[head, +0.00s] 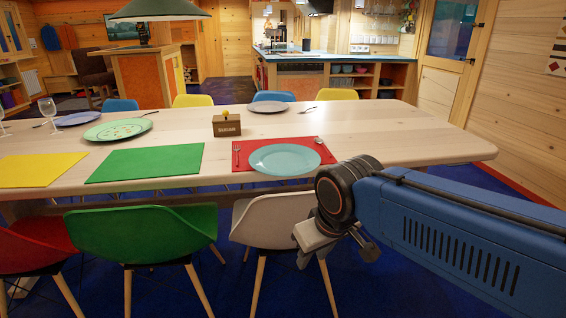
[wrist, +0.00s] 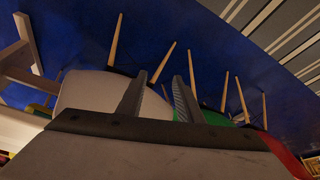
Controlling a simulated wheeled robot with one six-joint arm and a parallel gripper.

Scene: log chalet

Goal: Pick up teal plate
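The teal plate (head: 285,159) lies on a red placemat (head: 325,157) near the front edge of the long wooden table, to the right of the middle. A fork and a spoon lie on either side of it. My gripper (head: 366,248) hangs in front of the table, lower than and to the right of the plate, apart from it. In the wrist view my gripper (wrist: 160,80) has its two fingers apart with nothing held between them. The wrist view faces chairs and the floor, and the plate does not show there.
A white chair (head: 275,222) and a green chair (head: 150,235) stand at the table's near side, the white one close to my gripper. A wooden sugar box (head: 227,126) stands left of the plate. A patterned green plate (head: 118,129) lies farther left. The table's right end is bare.

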